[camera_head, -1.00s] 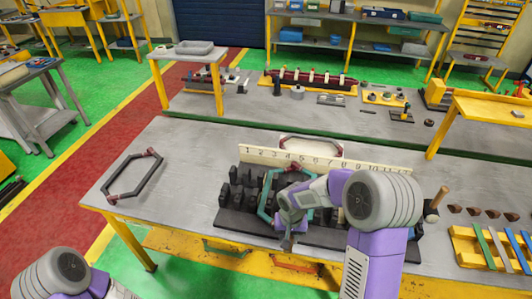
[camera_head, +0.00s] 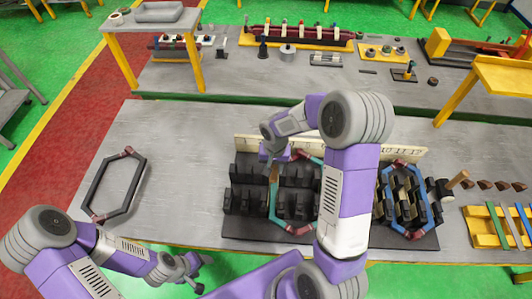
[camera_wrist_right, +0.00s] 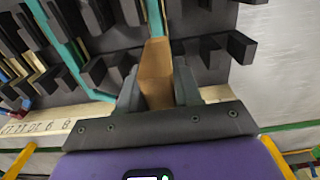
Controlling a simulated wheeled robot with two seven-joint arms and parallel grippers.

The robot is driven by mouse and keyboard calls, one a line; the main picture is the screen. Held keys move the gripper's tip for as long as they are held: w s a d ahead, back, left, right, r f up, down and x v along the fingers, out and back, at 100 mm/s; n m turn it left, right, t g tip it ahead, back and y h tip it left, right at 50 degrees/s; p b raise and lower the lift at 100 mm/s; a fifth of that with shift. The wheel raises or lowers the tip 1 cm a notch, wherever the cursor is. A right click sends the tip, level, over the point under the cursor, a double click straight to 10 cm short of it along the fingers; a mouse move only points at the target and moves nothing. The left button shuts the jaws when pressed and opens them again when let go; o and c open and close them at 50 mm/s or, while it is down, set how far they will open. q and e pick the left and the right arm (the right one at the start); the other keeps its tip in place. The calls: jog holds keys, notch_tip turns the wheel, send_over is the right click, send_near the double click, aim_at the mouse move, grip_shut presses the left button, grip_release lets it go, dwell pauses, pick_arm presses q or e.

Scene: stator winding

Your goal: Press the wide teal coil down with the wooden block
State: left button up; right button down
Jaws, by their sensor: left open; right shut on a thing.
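The wide teal coil (camera_head: 292,229) lies among the black stator teeth (camera_head: 247,205), partly hidden by my right arm. It also shows in the right wrist view (camera_wrist_right: 67,45). My right gripper (camera_head: 274,163) is shut on the brown wooden block (camera_wrist_right: 155,72), over the far left part of the coil. The block's far end lines up with a teal coil side; I cannot tell whether they touch. My left gripper (camera_head: 191,272) is open and empty near the table's front edge, left of the stator.
A blue coil (camera_head: 388,196) sits in the right part of the stator. A numbered strip (camera_head: 408,152) stands behind it. A black hexagonal coil (camera_head: 98,190) lies on the left. A wooden-handled tool (camera_head: 457,179) and yellow rack (camera_head: 482,240) are at right. The table between the left coil and stator is clear.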

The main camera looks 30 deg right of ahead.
aim_at(275, 175)
jog(key=shift+s+f, duration=0.1)
jog(key=shift+s, duration=0.45)
jog(key=shift+s+f+b, duration=0.1)
jog(key=shift+f+b, duration=0.15)
jog(key=shift+b, duration=0.05)
jog(key=shift+w+f+b, duration=0.2)
jog(key=shift+f+b, duration=0.4)
jog(key=shift+f, duration=0.4)
jog(key=shift+f+b, duration=0.35)
jog(key=shift+f, duration=0.3)
pick_arm(q)
notch_tip(275, 175, down, 7)
jog(key=b, duration=0.4)
jog(key=shift+s, duration=0.4)
pick_arm(e)
notch_tip(275, 175, down, 5)
jog(key=shift+r, duration=0.15)
pick_arm(q)
jog(key=shift+f+b, duration=0.9)
jog(key=shift+b, duration=0.3)
pick_arm(e)
jog(key=shift+f, duration=0.6)
pick_arm(q)
jog(key=shift+r, duration=0.1)
pick_arm(e)
jog(key=shift+r, duration=0.15)
